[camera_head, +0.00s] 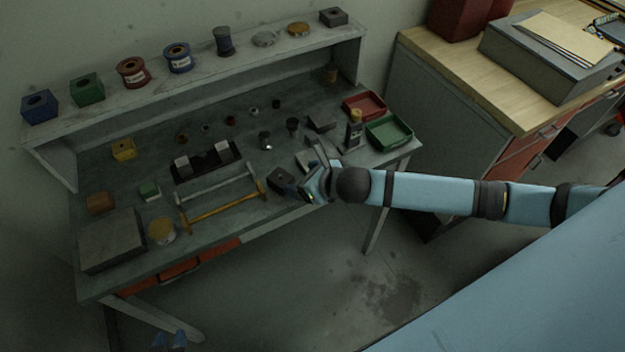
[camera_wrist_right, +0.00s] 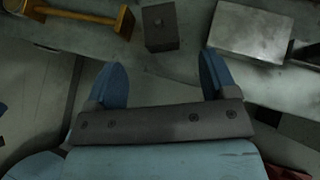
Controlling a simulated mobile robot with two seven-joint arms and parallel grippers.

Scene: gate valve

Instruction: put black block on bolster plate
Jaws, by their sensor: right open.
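The black block (camera_wrist_right: 160,27) is a small dark cuboid with a round mark on top. It sits on the workbench near its front edge and also shows in the head view (camera_head: 281,180). My right gripper (camera_wrist_right: 163,62) is open and empty, its two blue fingers pointing toward the block with a gap before it. In the head view my right gripper (camera_head: 307,187) is just right of the block. A large flat grey slab (camera_head: 112,240), which looks like the bolster plate, lies at the bench's left front. My left gripper (camera_head: 168,342) shows only its blue tips at the bottom edge.
A yellow-handled frame (camera_head: 222,208) lies between the slab and the block. A grey metal block (camera_wrist_right: 250,32) sits close to the right. A round tan disc (camera_head: 161,231) is beside the slab. Red (camera_head: 366,105) and green (camera_head: 389,132) trays stand at the bench's right end.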

